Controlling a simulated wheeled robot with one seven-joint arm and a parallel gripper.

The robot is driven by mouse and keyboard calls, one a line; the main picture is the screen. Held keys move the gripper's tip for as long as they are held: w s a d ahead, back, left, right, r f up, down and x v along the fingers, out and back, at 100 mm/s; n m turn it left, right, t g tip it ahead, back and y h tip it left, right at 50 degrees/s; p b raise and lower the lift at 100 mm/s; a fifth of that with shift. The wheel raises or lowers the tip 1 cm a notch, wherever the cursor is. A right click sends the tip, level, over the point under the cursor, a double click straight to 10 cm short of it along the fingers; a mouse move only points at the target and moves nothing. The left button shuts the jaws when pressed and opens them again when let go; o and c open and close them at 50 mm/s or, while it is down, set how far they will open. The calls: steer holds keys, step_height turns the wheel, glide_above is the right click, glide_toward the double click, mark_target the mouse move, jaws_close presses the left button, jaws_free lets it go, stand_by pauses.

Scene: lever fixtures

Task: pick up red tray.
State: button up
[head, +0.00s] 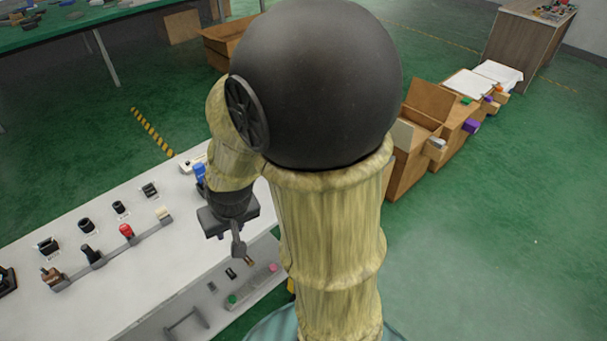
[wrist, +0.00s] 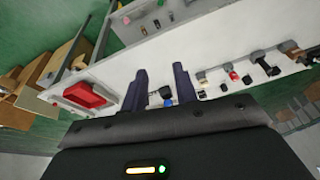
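The red tray (wrist: 86,95) shows in the wrist view as a red rectangular piece on a pale base, near the left end of the white counter (wrist: 205,62). It does not show in the head view, where my arm covers part of the counter. My gripper (wrist: 160,82) is open in the wrist view, with its two dark fingers apart and nothing held between them. The tray is left of the fingers and apart from them. In the head view my gripper (head: 238,245) hangs over the counter's right part, its fingers partly hidden.
A blue knob (wrist: 168,102) shows between and beyond the fingers. A red-topped lever (head: 127,231) and several dark levers stand along the counter (head: 130,275). Cardboard boxes (head: 425,125) stand behind at the right. Green floor is open at the right.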

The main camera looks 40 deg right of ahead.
steer(key=w+d+f+m+t+h+b, duration=0.1)
steer(key=w+d+f+m+t+h, duration=0.2)
steer(key=w, duration=0.4)
steer(key=w+d+f+m+h+b, duration=0.1)
steer(key=w+d+f+m, duration=0.25)
steer(key=w, duration=0.45)
steer(key=s+d+f+m+g+h, duration=0.1)
steer(key=d+f+m+g+h, duration=0.1)
steer(key=d+m+h, duration=0.2)
steer(key=s+d+f+m+g+h+b, duration=0.1)
steer(key=s+d+f+m+g+h, duration=0.1)
steer(key=d+m+h, duration=0.3)
steer(key=d+f+g+h, duration=0.1)
steer(key=d, duration=0.1)
steer(key=shift+d+g, duration=0.3)
steer(key=shift+m, duration=0.25)
steer(key=x, duration=1.2)
steer(key=shift+p, duration=0.4)
steer(key=shift+w+f, duration=0.1)
steer(key=shift+w, duration=0.1)
